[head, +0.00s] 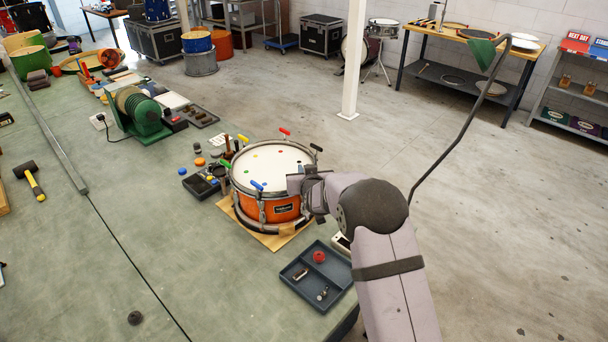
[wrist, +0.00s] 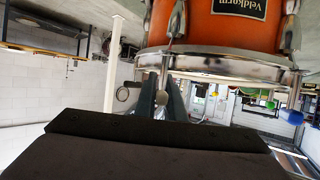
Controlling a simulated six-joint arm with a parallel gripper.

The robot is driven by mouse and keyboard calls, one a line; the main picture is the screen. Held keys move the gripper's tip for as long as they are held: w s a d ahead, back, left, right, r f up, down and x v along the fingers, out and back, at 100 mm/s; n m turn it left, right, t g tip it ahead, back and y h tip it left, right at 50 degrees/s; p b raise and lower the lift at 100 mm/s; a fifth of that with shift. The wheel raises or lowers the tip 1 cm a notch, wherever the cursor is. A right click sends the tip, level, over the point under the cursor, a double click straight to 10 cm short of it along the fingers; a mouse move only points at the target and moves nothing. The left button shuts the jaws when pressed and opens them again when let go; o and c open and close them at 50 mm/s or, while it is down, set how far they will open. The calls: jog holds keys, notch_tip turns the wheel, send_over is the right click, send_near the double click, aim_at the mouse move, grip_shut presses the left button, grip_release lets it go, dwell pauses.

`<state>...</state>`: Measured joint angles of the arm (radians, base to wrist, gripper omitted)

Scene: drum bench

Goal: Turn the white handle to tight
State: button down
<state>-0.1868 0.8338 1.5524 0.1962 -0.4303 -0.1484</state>
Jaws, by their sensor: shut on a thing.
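The orange drum (head: 268,200) stands on a wooden board with coloured handles around its rim. My gripper (head: 297,184) is at the drum's right front edge in the head view and hides the white handle there. In the wrist view, which looks upside down, my gripper's dark fingers (wrist: 163,98) come together at the metal hoop (wrist: 215,68) of the drum. A pale piece, the white handle (wrist: 162,97), shows narrowly between them, and the gripper is shut on it. The handle's angle is mostly hidden.
Blue (head: 257,185), green (head: 225,163), yellow (head: 243,138), red (head: 284,131) and black (head: 316,147) handles sit around the rim.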

dwell(0.3)
jog(key=c, duration=1.8)
grip_release()
jog(key=shift+c, duration=0.2)
jog(key=shift+r+n+y+p, duration=0.2)
jog(key=shift+n+y+p, duration=0.15)
jog(key=shift+p, duration=0.75)
